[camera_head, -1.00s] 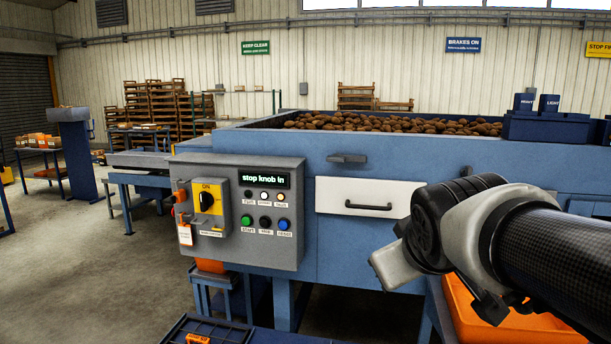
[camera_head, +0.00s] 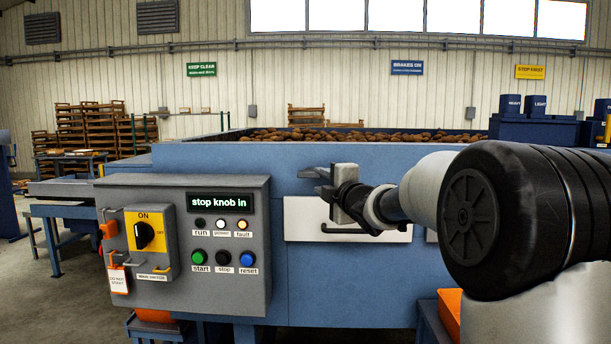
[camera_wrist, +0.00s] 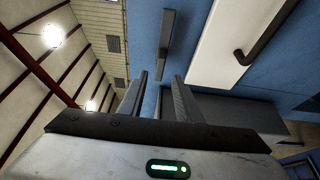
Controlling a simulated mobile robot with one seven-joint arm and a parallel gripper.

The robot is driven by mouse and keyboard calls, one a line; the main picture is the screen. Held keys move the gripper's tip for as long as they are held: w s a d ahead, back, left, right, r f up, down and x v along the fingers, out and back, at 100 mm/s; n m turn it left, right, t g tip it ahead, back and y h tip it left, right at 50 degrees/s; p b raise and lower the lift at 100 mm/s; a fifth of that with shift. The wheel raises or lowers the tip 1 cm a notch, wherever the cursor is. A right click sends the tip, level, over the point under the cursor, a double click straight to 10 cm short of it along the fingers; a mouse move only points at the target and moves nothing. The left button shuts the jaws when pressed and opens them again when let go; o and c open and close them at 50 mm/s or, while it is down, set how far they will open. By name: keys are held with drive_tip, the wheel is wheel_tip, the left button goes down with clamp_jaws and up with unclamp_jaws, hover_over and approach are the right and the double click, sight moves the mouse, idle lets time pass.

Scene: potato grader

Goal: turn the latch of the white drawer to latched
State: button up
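The white drawer (camera_head: 300,222) is shut in the blue machine's front, with a dark bar handle (camera_head: 345,231). Its grey latch (camera_head: 308,173) is a bar lying level just above the drawer; my gripper hides its right part. My gripper (camera_head: 323,180) is at the latch's right side. In the wrist view the gripper (camera_wrist: 161,76) is open, its two fingers apart. There the latch (camera_wrist: 167,35) has its near end in line with the gap between the fingertips; I cannot tell whether they touch. The drawer (camera_wrist: 225,40) shows on the right of the wrist view.
A grey control box (camera_head: 185,292) juts out left of the drawer, with a yellow main switch, buttons and a display reading "stop knob in". Potatoes (camera_head: 340,136) fill the blue machine's top. An orange crate (camera_head: 449,312) stands low on the right, partly behind my arm.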

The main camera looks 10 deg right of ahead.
sight(310, 175)
drive_tip(key=w, duration=0.3)
drive_tip(key=w+a+p, duration=0.1)
drive_tip(key=w, duration=0.2)
drive_tip(key=w+a, duration=0.1)
drive_tip(key=w, duration=0.2)
drive_tip(key=shift+w, duration=0.35)
drive_tip(key=shift+c, duration=0.4)
clamp_jaws()
